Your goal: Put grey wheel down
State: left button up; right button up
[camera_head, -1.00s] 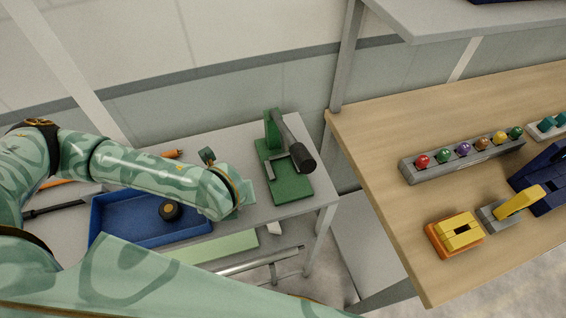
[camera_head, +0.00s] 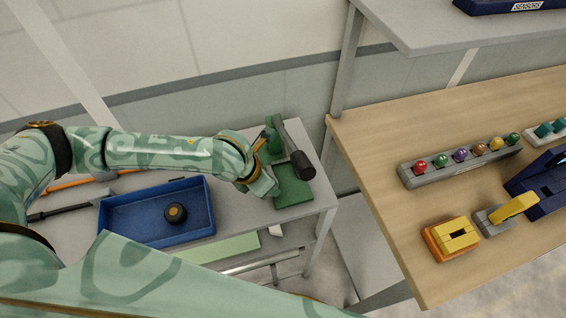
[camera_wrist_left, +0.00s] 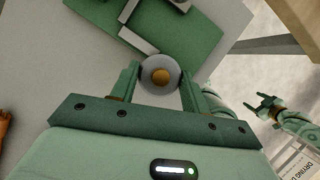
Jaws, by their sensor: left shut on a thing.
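The grey wheel (camera_wrist_left: 148,67), with a brown-gold hub, sits between the fingers of my left gripper (camera_wrist_left: 160,84) in the left wrist view. The gripper is shut on it. In the head view my left gripper (camera_head: 268,187) is at the left edge of a green press base (camera_head: 292,186), and the wheel is hidden there. The frames do not settle whether the wheel touches the surface below. My right gripper (camera_wrist_left: 264,107) shows small at the right of the wrist view, its fingers apart and empty.
A blue tray (camera_head: 120,236) on the grey table (camera_head: 228,223) holds a dark wheel (camera_head: 175,213). The press has a lever with a black grip (camera_head: 303,166). A wooden bench (camera_head: 380,150) at right carries a rack of coloured knobs (camera_head: 460,160) and a yellow-orange block (camera_head: 450,238).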

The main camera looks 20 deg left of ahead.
pick_arm(q)
send_over(286, 172)
jog(key=s, duration=0.1)
jog(key=shift+s+a, duration=0.1)
jog(key=shift+a, duration=0.25)
jog(key=shift+w+d+f, duration=0.1)
jog(key=shift+w+f, duration=0.1)
jog(key=shift+f, duration=0.1)
jog(key=shift+s, duration=0.1)
jog(key=shift+f+b, duration=0.35)
jog(key=shift+f, duration=0.25)
jog(key=o, duration=0.9)
jog(key=shift+s, duration=0.1)
jog(key=shift+o, duration=1)
jog(key=shift+a, duration=0.2)
